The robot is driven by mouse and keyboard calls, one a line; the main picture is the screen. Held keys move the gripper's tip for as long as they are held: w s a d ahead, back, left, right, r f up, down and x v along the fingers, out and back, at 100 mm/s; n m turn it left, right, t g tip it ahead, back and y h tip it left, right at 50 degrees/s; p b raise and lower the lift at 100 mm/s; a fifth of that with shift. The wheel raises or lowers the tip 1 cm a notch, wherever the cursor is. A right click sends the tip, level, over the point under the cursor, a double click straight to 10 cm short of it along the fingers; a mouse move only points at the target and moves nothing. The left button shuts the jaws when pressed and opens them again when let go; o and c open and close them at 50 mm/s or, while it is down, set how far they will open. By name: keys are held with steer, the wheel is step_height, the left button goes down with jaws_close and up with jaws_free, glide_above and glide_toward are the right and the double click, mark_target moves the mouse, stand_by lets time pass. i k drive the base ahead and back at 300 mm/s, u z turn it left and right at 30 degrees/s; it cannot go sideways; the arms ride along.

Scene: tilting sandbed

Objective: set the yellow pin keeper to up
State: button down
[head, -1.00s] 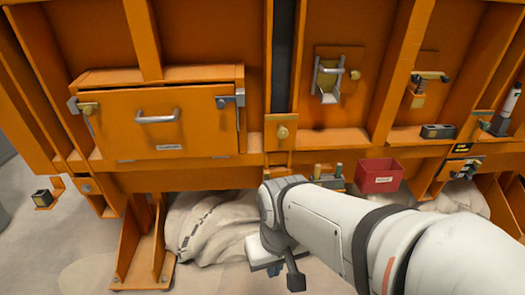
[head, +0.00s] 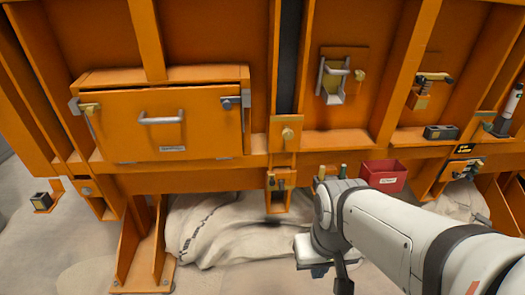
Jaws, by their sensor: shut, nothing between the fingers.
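The yellow pin keeper, as far as I can tell, is the small yellow piece (head: 89,108) at the upper left corner of the orange hatch (head: 130,125). It looks roughly level, but it is too small to read its setting surely. A darker blue-grey keeper (head: 227,103) sits at the hatch's upper right corner. My gripper (head: 322,271) is low at the bottom centre, well below and right of the hatch, away from both keepers. It is shut and holds nothing; its fingertips are mostly hidden behind my wrist.
A silver handle (head: 160,121) sticks out from the hatch front. Pale sacks (head: 225,228) lie under the frame. An orange bracket (head: 145,250) stands at lower left. The space before the hatch is clear.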

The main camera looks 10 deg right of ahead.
mark_target(271, 183)
steer(key=u, duration=0.05)
steer(key=i, duration=1)
steer(key=z, duration=0.05)
